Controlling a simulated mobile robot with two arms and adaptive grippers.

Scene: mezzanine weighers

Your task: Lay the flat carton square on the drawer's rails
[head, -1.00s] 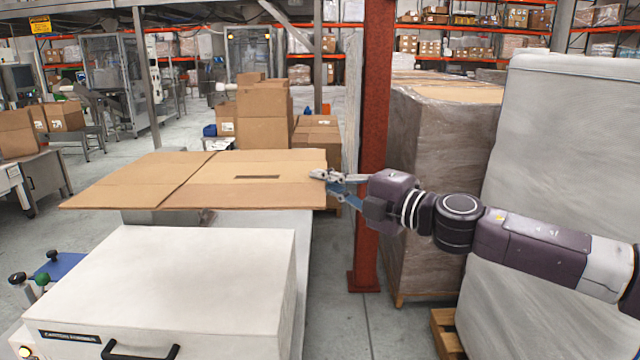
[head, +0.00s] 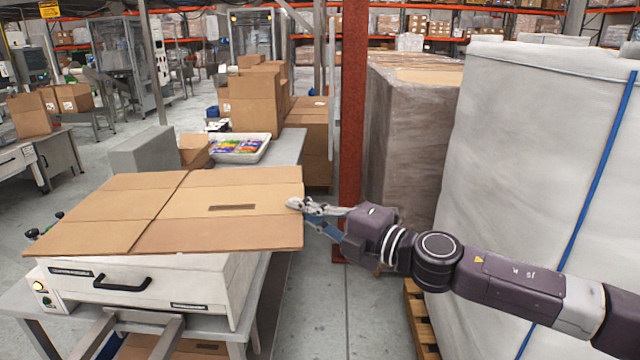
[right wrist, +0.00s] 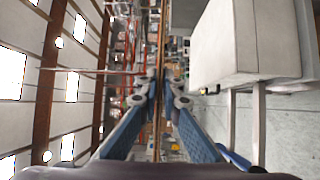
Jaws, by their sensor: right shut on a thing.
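The flat carton (head: 170,208) is a large brown sheet with fold lines and a dark slot. It is held level over the white machine box (head: 205,285) and hides most of its top; I cannot tell if they touch. My right gripper (head: 305,207) is shut on the carton's right edge. In the right wrist view the carton (right wrist: 161,45) is a thin edge-on strip between the fingers. Grey bars (head: 165,340), which look like the drawer's rails, stick out low in front of the box. My left gripper is not in view.
A black handle (head: 122,284) is on the box's front. A white tray (head: 262,150) of colourful packets stands on the grey table (head: 288,148) behind. A red post (head: 353,120) and wrapped pallet loads (head: 405,135) stand to the right. Floor shows between table and post.

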